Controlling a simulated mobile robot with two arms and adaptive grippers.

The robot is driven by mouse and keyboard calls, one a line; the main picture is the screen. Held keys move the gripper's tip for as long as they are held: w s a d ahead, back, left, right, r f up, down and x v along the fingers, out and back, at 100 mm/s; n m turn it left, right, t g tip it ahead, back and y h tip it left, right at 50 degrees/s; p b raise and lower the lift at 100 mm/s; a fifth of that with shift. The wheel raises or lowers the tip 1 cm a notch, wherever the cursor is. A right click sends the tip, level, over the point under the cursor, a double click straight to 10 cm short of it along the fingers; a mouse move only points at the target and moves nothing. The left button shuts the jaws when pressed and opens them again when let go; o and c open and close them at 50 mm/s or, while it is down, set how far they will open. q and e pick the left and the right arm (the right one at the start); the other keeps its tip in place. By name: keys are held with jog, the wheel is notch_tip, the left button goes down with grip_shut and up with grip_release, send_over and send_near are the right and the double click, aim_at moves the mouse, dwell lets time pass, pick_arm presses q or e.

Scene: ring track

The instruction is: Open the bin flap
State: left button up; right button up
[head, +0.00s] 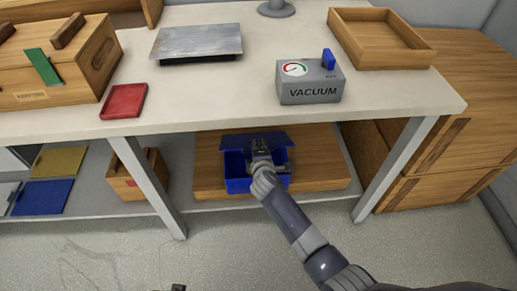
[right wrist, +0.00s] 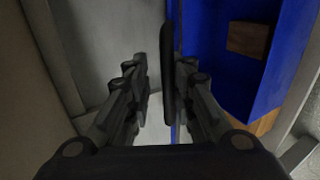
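The blue bin (head: 238,186) stands on a wooden board on the lower shelf. Its darker blue flap (head: 232,141) shows above the opening, tilted up. My right gripper (head: 262,152) is at the flap and hides part of the bin. In the right wrist view, the fingers of my right gripper (right wrist: 163,95) are apart. A thin dark slab, seemingly the flap edge-on (right wrist: 167,60), lies between them, close to the right finger. The bin's blue inside (right wrist: 212,60) is to the right. A small dark tip at the bottom edge of the head view seems to be my left gripper (head: 178,288).
The table top (head: 220,100) is above the bin, with a grey vacuum box (head: 312,85) and a red pad (head: 124,101). Table legs (head: 398,165) stand on both sides. A wooden box (head: 135,180) is left of the bin. The floor in front is clear.

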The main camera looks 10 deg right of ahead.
jog(key=v, duration=1.2)
dwell(0.4)
jog(key=shift+f, duration=0.1)
